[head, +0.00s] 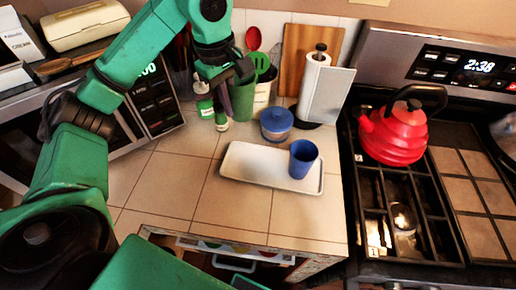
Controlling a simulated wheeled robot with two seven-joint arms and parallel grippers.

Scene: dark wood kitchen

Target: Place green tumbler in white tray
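My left gripper (228,76) reaches down from above and is at the tumbler's upper rim. Its fingers are dark and small here, so I cannot tell whether they are open or closed on the tumbler. The white tray (238,171) lies on the counter in front, with a blue tumbler (303,158) standing in its right end. My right gripper is not in view.
A paper towel holder (314,88) stands at the back. The tray's left and middle are clear.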

